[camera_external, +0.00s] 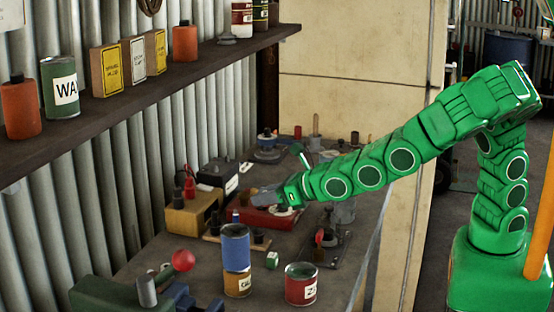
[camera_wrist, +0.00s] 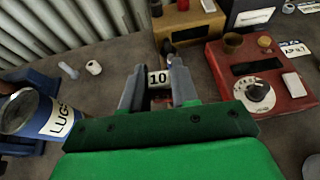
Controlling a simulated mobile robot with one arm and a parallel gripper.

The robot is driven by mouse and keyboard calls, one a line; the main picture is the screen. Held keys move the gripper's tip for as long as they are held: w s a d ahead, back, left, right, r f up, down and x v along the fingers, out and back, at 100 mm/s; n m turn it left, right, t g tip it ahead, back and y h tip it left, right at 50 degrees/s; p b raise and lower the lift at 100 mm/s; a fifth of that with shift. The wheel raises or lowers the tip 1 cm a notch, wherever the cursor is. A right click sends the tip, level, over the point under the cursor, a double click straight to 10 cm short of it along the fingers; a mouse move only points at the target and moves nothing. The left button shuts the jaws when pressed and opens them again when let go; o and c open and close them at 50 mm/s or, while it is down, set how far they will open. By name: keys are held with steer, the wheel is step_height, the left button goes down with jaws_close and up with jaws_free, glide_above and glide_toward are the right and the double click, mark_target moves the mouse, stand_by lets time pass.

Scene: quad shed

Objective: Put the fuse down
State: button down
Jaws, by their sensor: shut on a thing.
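My gripper (camera_wrist: 157,82) is shut, with its two grey fingers on either side of a small block marked "10" (camera_wrist: 158,77), which appears to be the fuse. Most of the fuse is hidden by the fingers. In the external view my gripper (camera_external: 268,194) reaches over the bench beside the red device (camera_external: 262,217), and the fuse cannot be made out there. The red device (camera_wrist: 273,97) with its dial lies right of my fingers in the wrist view. Whether the fuse touches anything below cannot be told.
A yellow-brown box (camera_external: 193,215) stands left of my gripper, with a black box (camera_external: 217,174) behind it. A blue can (camera_external: 236,248) and a red can (camera_external: 300,286) stand nearer the camera. A loaded shelf (camera_external: 150,84) runs along the wall.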

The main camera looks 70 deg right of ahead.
steer(key=w+d+r+m+h, duration=0.15)
steer(key=w+d, duration=0.25)
steer(key=d, duration=0.5)
steer(key=w+d+r+h, duration=0.1)
steer(key=w+d+r, duration=0.2)
steer(key=d, duration=0.6)
steer(key=w+d+r+m+h, duration=0.15)
steer(key=w+d, duration=0.25)
steer(key=d, duration=0.5)
step_height(320, 180, up, 11)
steer(key=shift+s+y, duration=0.15)
steer(key=shift+y, duration=0.25)
steer(key=shift+d+f+g, duration=0.15)
steer(key=shift+f+g, duration=0.15)
steer(key=shift+f, duration=0.15)
steer(key=s+d+f+n+y, duration=0.1)
steer(key=s+f+n+y, duration=0.3)
steer(key=f+n+y, duration=0.4)
steer(key=shift+s+y, duration=0.2)
steer(key=shift+y, duration=0.3)
stand_by(0.7)
